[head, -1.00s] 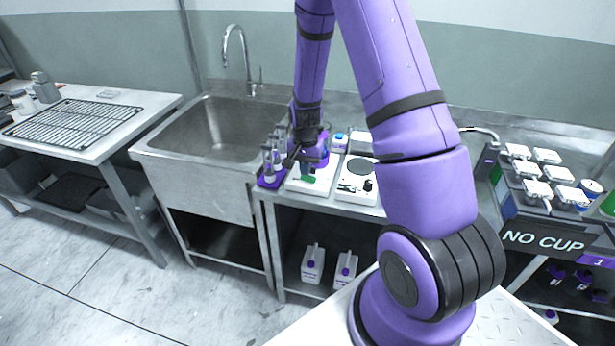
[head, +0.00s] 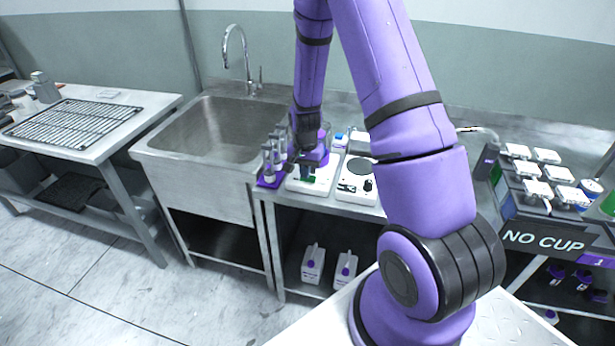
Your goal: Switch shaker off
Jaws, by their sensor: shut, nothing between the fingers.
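A white bench device (head: 299,185), which looks like the shaker, stands on the steel bench between the bottle rack and a hotplate. A small green part, perhaps its switch or lit panel, shows at its front. My gripper (head: 307,172) points down over this device, shut and empty, with its dark fingers close to the green part. I cannot tell whether they touch it. The wrist and fingers hide much of the device's top, and the switch position is too small to read.
A purple rack of bottles (head: 268,180) stands close on the left. A white hotplate (head: 357,190) with a dark disc and black knob is close on the right. A sink (head: 215,130) lies further left. Two white jugs (head: 313,262) stand on the shelf below.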

